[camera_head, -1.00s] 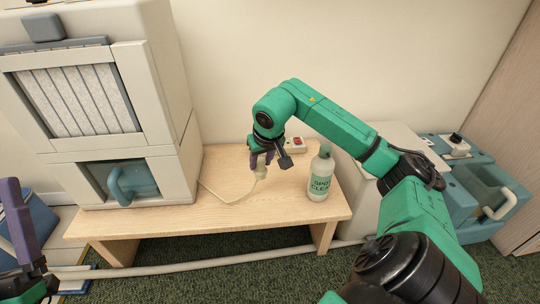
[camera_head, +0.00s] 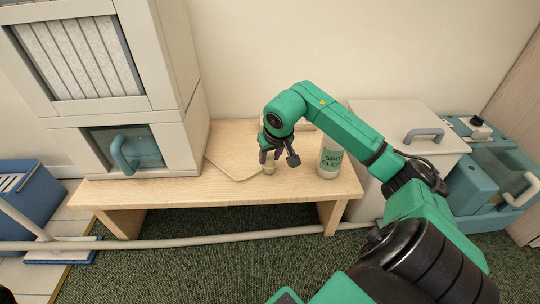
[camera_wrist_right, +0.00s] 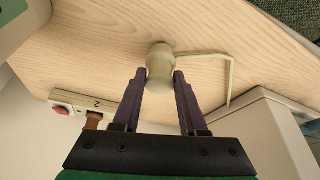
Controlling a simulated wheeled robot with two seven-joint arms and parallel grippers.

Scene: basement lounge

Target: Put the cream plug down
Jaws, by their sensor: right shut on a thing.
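The cream plug (camera_head: 269,168) is at the wooden bench top (camera_head: 225,136), below my right gripper (camera_head: 269,157). In the right wrist view the plug (camera_wrist_right: 160,66) is between the two purple fingertips of my right gripper (camera_wrist_right: 160,77), which is shut on it. Its pale cord (camera_head: 232,179) bends across the bench toward the cabinet; it also shows in the wrist view (camera_wrist_right: 230,75). The plug is at or very near the wood; I cannot tell whether it touches. My left gripper is out of view.
A spot cleaner bottle (camera_head: 330,156) stands on the bench right of the gripper. A power strip (camera_wrist_right: 70,106) with a brown plug (camera_wrist_right: 94,120) lies close by. A cream cabinet (camera_head: 187,125) stands at the left. Bare wood lies in front of the plug.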

